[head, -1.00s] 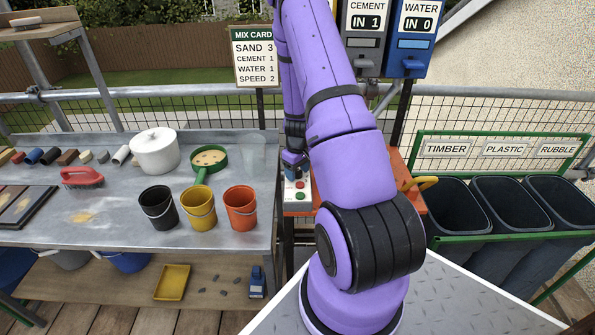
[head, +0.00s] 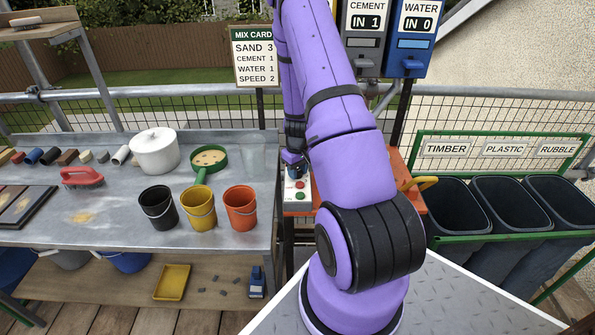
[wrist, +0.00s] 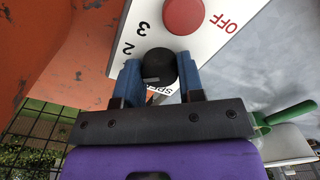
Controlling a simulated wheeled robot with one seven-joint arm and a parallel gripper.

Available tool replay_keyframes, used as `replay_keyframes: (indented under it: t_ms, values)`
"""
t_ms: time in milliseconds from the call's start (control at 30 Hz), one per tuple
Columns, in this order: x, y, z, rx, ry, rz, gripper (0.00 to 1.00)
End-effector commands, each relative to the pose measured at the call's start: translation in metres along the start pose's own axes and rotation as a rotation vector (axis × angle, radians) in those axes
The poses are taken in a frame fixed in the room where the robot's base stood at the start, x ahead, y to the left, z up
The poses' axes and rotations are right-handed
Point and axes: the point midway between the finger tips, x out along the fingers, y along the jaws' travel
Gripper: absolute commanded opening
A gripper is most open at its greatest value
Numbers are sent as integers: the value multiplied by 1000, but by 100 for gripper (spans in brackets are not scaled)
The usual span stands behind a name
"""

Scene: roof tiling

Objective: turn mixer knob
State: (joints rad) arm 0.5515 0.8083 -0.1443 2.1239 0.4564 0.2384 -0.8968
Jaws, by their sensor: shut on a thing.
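The mixer knob (wrist: 157,66) is a round black dial on a white control panel (wrist: 217,45) in the wrist view. My gripper (wrist: 160,70) is shut on the knob, one blue finger at each side. A pale mark shows on the knob's lower edge. Figures 3 and 2 show beside it; the rest of the scale and most of the word SPEED are hidden by the fingers. In the head view the panel (head: 292,208) stands below my gripper, and the knob cannot be made out.
A red OFF button (wrist: 183,14) lies close beyond the knob. An orange surface (wrist: 60,50) is left of the panel. The cement dispenser (head: 364,35) reads IN 1, the water dispenser (head: 411,38) IN 0. Buckets and a white pot (head: 155,152) stand on the left bench.

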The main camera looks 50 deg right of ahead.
Motion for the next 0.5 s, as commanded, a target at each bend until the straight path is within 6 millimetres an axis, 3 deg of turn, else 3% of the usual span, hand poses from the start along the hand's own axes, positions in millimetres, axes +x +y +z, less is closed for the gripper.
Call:
replay_keyframes:
  t_ms: [500]
  values:
    - [0,0,0,462,1,0,12]
